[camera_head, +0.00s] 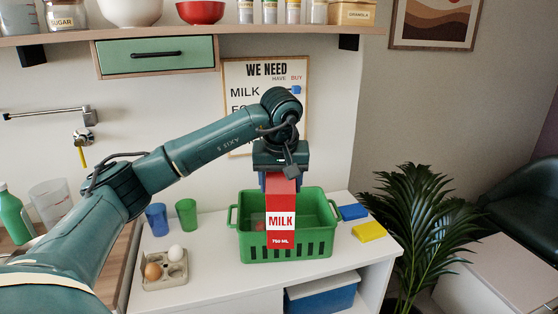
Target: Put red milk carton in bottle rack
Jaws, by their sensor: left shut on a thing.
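The red milk carton (281,215), with a white MILK label, hangs upright below my left gripper (281,182), which is shut on its top. The carton is in front of or over the green basket (315,206); its lower part covers part of the basket's front wall, and I cannot tell how far it is from the wall. The basket stands on the white counter and is the only rack-like container in view. A small reddish thing shows inside it beside the carton. My right gripper is not in view.
A blue cup (156,219) and a green cup (186,214) stand left of the basket. An egg holder (165,270) with two eggs is in front of them. Blue (353,212) and yellow (368,231) sponges lie on the right. A shelf (200,36) runs above.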

